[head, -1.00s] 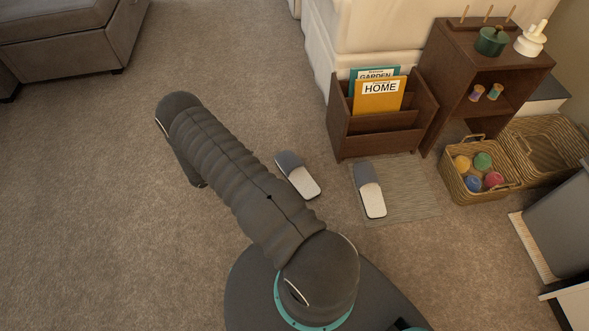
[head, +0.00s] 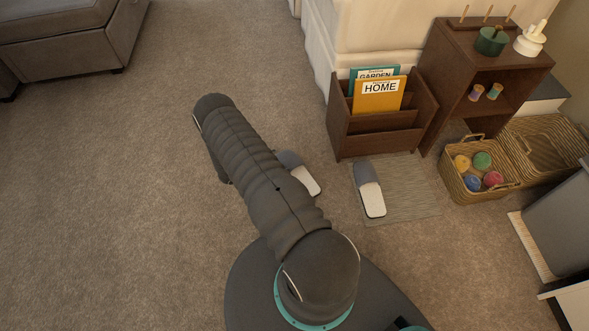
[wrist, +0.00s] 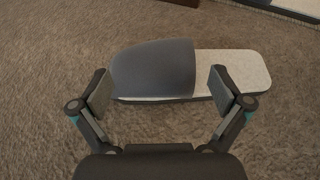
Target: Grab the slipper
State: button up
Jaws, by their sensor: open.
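In the head view one grey-and-white slipper (head: 304,179) lies on the carpet, partly hidden behind my arm. A second slipper (head: 370,190) lies on the mat to its right. In the wrist view a slipper (wrist: 153,70) lies crosswise ahead of my gripper, its grey toe cover on the left and its pale insole on the right. My gripper (wrist: 160,88) is open, with one finger near the toe cover and the other near the insole. Nothing is held between the fingers. My gripper is hidden in the head view.
A woven mat (head: 412,205) lies before a wooden magazine rack (head: 377,135). A basket of yarn balls (head: 479,192) and a wooden shelf (head: 462,75) stand to the right. A grey ottoman (head: 70,50) is at the upper left. Open carpet lies to the left.

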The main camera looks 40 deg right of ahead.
aim_at(291, 160)
jog(key=x, duration=0.4)
jog(key=shift+s+r, duration=0.1)
jog(key=shift+s, duration=0.05)
jog(key=c, duration=1.6)
jog(key=shift+c, duration=0.2)
